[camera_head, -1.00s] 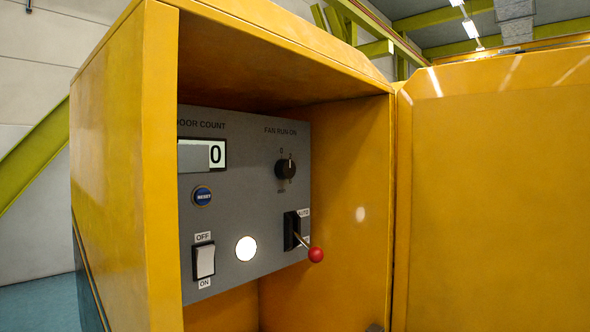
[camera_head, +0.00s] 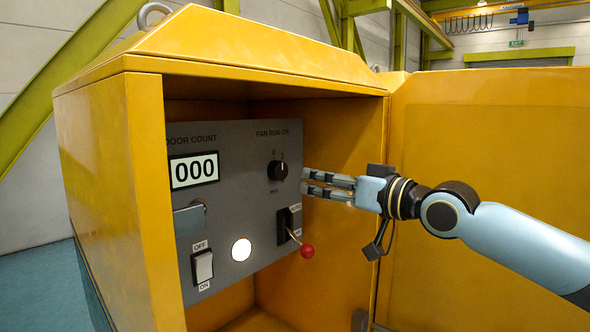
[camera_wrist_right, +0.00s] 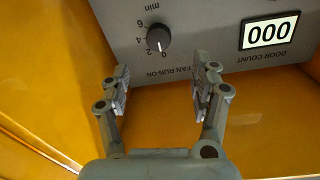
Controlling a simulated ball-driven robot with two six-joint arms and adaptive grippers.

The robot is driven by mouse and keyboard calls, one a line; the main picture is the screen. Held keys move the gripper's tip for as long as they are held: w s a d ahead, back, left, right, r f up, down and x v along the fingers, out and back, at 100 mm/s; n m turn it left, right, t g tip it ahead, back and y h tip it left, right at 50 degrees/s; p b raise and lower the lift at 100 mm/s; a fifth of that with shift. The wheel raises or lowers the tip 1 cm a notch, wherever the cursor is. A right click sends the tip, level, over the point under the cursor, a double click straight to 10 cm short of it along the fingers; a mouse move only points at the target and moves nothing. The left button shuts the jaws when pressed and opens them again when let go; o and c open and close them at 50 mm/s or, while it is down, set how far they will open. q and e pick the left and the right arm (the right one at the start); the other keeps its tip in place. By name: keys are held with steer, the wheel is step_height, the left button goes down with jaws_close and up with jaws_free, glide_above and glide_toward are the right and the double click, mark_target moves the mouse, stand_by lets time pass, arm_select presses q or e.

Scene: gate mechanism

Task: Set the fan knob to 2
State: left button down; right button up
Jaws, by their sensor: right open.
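The fan knob (camera_head: 278,170) is a round black dial under "FAN RUN-ON" on the grey panel, upper right. In the right wrist view the knob (camera_wrist_right: 158,38) appears upside down, with 0, 2, 4, 6 and "min" around it; its pale mark appears to face 0. My right gripper (camera_head: 305,181) is open and empty, its fingers pointing at the panel just right of the knob. In the wrist view the open fingers (camera_wrist_right: 163,82) are spread to either side below the knob, apart from it. My left gripper is not in view.
A red-tipped lever (camera_head: 307,251) sticks out below the knob. The panel also has a count display (camera_head: 194,170) reading 000, a grey plate (camera_head: 189,220), a white rocker switch (camera_head: 203,267) and a lit white lamp (camera_head: 241,249). Yellow cabinet walls (camera_head: 345,130) surround the panel.

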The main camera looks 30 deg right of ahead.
mark_target(282, 172)
steer(key=b+x, duration=0.1)
steer(key=x, duration=1)
steer(key=shift+w+d+r, duration=0.1)
steer(key=shift+d, duration=0.05)
steer(key=shift+c, duration=0.4)
steer(key=c, duration=1.1)
